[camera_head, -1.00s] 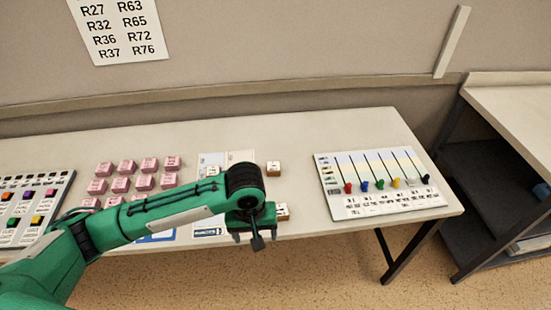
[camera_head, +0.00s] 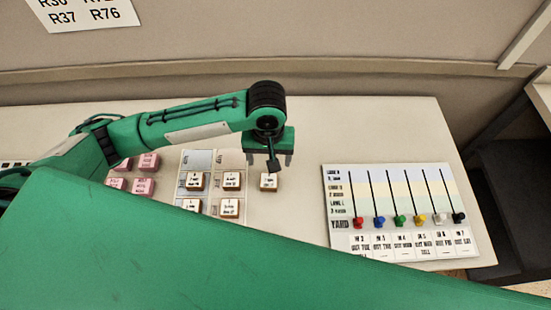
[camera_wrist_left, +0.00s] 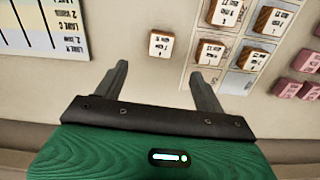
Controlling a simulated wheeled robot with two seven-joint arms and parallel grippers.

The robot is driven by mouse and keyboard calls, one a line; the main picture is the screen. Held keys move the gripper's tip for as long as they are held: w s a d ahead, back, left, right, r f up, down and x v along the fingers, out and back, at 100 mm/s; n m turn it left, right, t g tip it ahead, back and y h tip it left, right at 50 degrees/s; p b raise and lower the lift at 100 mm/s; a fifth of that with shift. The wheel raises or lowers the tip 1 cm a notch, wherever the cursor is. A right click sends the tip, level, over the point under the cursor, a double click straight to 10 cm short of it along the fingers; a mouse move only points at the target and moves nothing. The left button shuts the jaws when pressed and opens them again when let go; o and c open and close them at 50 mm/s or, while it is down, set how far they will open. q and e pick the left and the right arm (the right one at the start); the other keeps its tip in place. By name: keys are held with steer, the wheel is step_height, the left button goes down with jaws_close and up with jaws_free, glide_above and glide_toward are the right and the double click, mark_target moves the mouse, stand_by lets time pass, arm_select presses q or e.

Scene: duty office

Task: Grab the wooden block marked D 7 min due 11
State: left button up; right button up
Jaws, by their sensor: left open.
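Several small wooden blocks with white labelled tops are in view; the print is too small to read, so I cannot tell which is marked D. One wooden block (camera_head: 268,182) stands alone on the table, right of the card. It also shows in the left wrist view (camera_wrist_left: 161,44), just beyond the gap between the fingertips. My left gripper (camera_head: 270,160) is open and empty, its fingers apart on either side of that block's line; it also shows in the left wrist view (camera_wrist_left: 160,72). Other wooden blocks (camera_head: 231,181) sit on the card. My right gripper is not in view.
The pale card (camera_head: 202,158) with its blocks lies left of the lone block. Pink blocks (camera_head: 149,162) stand farther left. A board with coloured sliders (camera_head: 345,180) lies to the right. Bare table is between board and lone block. My green arm part hides the front.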

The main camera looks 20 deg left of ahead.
arm_select(q)
glide_above(269, 180)
steer(key=f, duration=0.7)
steer(key=shift+s+d+f+p, duration=0.25)
steer(key=shift+s+f+p, duration=0.05)
steer(key=shift+s+p, duration=0.1)
steer(key=shift+w+f, duration=0.1)
steer(key=shift+f, duration=0.4)
steer(key=shift+w+a+f+p, duration=0.1)
steer(key=shift+a+f+p, duration=0.05)
steer(key=shift+f+p, duration=0.2)
steer(key=f, duration=0.3)
steer(key=shift+w+a+f+p, duration=0.2)
steer(key=shift+f+p, duration=0.05)
steer(key=shift+p, duration=0.15)
steer(key=shift+f, duration=0.4)
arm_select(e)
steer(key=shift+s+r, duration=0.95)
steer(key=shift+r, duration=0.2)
arm_select(q)
steer(key=shift+c, duration=0.2)
